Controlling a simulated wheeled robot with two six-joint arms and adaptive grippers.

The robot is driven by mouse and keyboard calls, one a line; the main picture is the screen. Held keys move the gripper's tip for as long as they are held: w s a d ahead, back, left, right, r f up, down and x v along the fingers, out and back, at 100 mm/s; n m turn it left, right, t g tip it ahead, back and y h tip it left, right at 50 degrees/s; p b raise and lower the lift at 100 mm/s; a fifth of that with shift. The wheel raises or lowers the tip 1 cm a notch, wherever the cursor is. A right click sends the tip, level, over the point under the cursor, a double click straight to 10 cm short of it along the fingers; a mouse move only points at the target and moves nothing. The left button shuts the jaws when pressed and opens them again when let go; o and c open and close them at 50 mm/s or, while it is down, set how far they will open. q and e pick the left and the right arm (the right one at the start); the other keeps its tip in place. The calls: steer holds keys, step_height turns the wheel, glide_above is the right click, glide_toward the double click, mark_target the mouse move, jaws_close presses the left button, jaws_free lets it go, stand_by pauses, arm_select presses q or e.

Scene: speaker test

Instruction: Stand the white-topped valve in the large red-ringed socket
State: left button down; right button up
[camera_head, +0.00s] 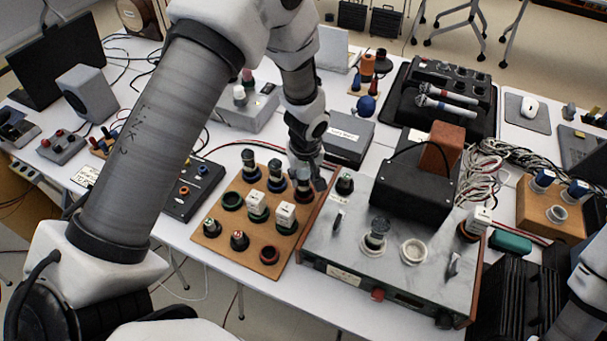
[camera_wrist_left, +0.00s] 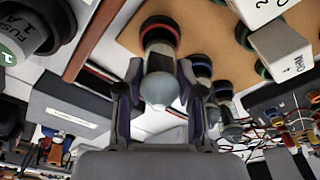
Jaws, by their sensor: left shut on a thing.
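My left gripper (camera_head: 306,176) is over the upper right corner of the wooden board (camera_head: 212,228). It is shut on a pale-topped valve (camera_wrist_left: 160,88). In the left wrist view the fingers (camera_wrist_left: 160,72) close around its body, and a red ring shows around its dark base, over or in the board; I cannot tell whether it is lifted. A dark-red-ringed socket (camera_head: 269,255) on the board's front edge looks empty. Another reddish socket (camera_head: 467,234) at the grey unit's right holds a white block (camera_head: 480,219). My right gripper is out of view.
Other valves stand beside the held one on the board, with white blocks (camera_head: 285,213) in front. To the right, the grey marbled unit (camera_head: 340,262) carries a valve (camera_head: 376,233), an empty white ring (camera_head: 412,251) and a tall black box (camera_head: 415,185). Cables lie behind.

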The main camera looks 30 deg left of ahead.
arm_select(q)
steer(key=shift+f, duration=0.3)
steer(key=c, duration=0.7)
jaws_free()
steer(key=shift+w, duration=0.15)
steer(key=shift+r+p, duration=0.5)
steer(key=shift+r, duration=0.15)
steer(key=r, duration=0.3)
steer(key=s+r, duration=0.1)
steer(key=r, duration=0.3)
steer(key=d+r, duration=0.1)
steer(key=r, duration=0.3)
steer(key=shift+s+r, duration=0.15)
